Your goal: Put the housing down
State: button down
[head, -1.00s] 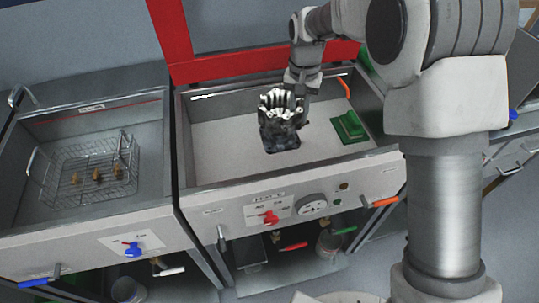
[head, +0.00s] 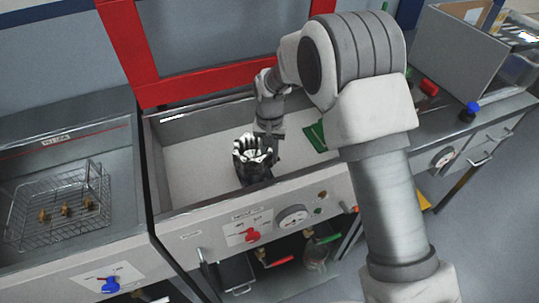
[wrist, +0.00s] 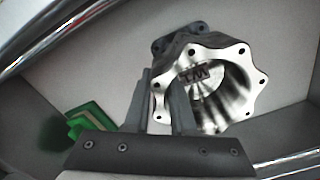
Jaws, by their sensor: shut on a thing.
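The housing (head: 252,160) is a dark metal casting with a bright machined flange. In the head view it is inside the middle basin (head: 200,160), close to the front wall. My gripper (head: 268,140) is above and behind it, shut on its edge. In the wrist view the housing (wrist: 205,85) shows its flange, with several bolt holes and a hollow inside. My gripper's fingers (wrist: 172,105) are at the left side of the flange. Whether the housing touches the basin floor cannot be told.
A green block (head: 317,136) lies at the basin's right, partly behind my arm. A wire basket (head: 60,208) with small brass parts stands in the left basin. A red frame (head: 200,85) rises behind the middle basin. Floor in the basin's left part is clear.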

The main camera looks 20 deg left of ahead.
jog(key=shift+f, duration=0.2)
jog(key=shift+f, duration=0.15)
jog(key=c, duration=0.8)
grip_release()
jog(key=shift+o, duration=0.2)
notch_tip(320, 180, up, 12)
jog(key=shift+r+p, duration=0.1)
jog(key=shift+p, duration=0.2)
jog(key=shift+r, duration=0.1)
